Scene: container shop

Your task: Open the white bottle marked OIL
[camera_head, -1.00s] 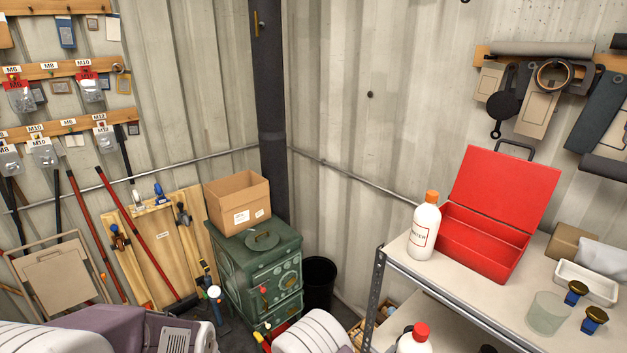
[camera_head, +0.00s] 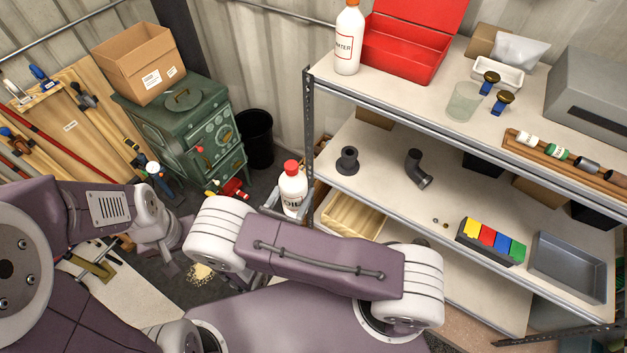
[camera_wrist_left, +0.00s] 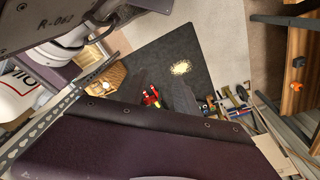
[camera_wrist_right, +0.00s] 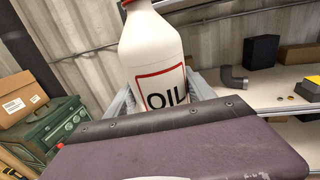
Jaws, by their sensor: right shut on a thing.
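The white OIL bottle (camera_head: 293,192) with its red cap (camera_head: 291,167) on is upright, left of the shelf's front post. My right gripper (camera_head: 272,203) is shut on its body, below the cap. In the right wrist view the bottle (camera_wrist_right: 153,55) stands between the grey fingers, its top cut off by the frame edge. In the left wrist view part of the bottle (camera_wrist_left: 15,80) shows at the left edge.
The shelf post (camera_head: 308,125) stands close right of the bottle. A WATER bottle (camera_head: 348,45) and red box (camera_head: 400,55) stand on the upper shelf (camera_head: 410,85). A green stove (camera_head: 190,120), black bin (camera_head: 256,140) and wooden crate (camera_head: 350,217) are near.

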